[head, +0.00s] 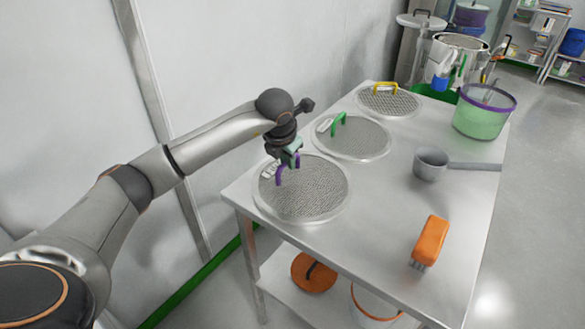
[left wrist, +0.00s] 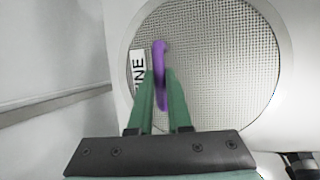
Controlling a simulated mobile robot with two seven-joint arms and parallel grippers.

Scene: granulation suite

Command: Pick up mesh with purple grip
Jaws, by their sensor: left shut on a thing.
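The mesh with the purple grip (head: 312,192) is a round grey sieve disc at the near left of the steel table. It appears to lie flat there. It fills much of the left wrist view (left wrist: 225,75), with a white label reading "INE" beside the grip. My left gripper (head: 288,166) is above the disc's left part, its green fingers (left wrist: 160,92) shut on the purple grip (left wrist: 159,62). The lower part of the grip is between the fingers. My right gripper is not in view.
A mesh with a green grip (head: 350,140) and one with a yellow grip (head: 388,102) lie farther back. A grey scoop (head: 431,164), an orange brush (head: 430,241) and a green tub (head: 483,115) stand on the table's right side. A wall (head: 230,50) runs along the left.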

